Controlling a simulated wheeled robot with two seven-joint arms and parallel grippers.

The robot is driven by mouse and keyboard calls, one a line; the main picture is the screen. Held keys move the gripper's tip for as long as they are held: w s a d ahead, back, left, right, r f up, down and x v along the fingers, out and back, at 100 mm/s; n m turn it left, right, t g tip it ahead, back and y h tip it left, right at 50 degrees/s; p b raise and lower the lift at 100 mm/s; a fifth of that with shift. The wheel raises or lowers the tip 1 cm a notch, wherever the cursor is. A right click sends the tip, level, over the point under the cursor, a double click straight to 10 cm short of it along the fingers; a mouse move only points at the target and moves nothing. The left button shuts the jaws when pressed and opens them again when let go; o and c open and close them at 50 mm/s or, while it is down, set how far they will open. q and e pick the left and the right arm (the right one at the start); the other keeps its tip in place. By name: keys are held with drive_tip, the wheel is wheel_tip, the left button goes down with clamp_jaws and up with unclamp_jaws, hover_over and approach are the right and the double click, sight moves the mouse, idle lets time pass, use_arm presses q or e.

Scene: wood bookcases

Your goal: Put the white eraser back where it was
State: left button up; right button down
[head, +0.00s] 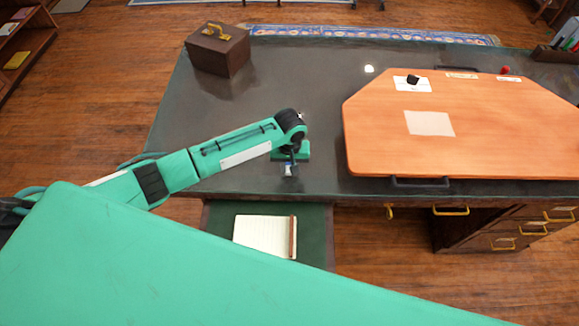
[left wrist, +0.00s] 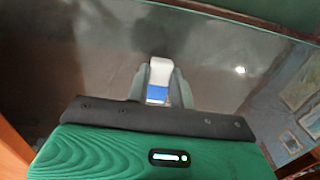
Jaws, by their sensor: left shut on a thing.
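The eraser (left wrist: 160,72), white with a blue band, is between the fingers of my left gripper (left wrist: 157,88) in the left wrist view. My left gripper (head: 290,170) is shut on it. In the head view the gripper is over the front part of the dark desk, left of the orange board, and the eraser shows only as a small pale and blue spot. Whether it touches the desk top I cannot tell. My right gripper is not in view.
The orange board (head: 390,135) with black handles lies on the right of the dark desk (head: 250,105). It bears a black item (head: 413,79), a red item (head: 504,70) and pale cards. A brown box (head: 218,50) stands back left. An open drawer (head: 318,235) holds a notebook (head: 262,232).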

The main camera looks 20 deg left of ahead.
use_arm(q)
drive_tip(key=shift+f, duration=0.7)
drive_tip(key=shift+f, duration=0.1)
drive_tip(key=o, duration=0.9)
wheel_tip(320, 180, up, 12)
drive_tip(key=shift+r+b, duration=0.15)
drive_tip(key=shift+b, duration=0.55)
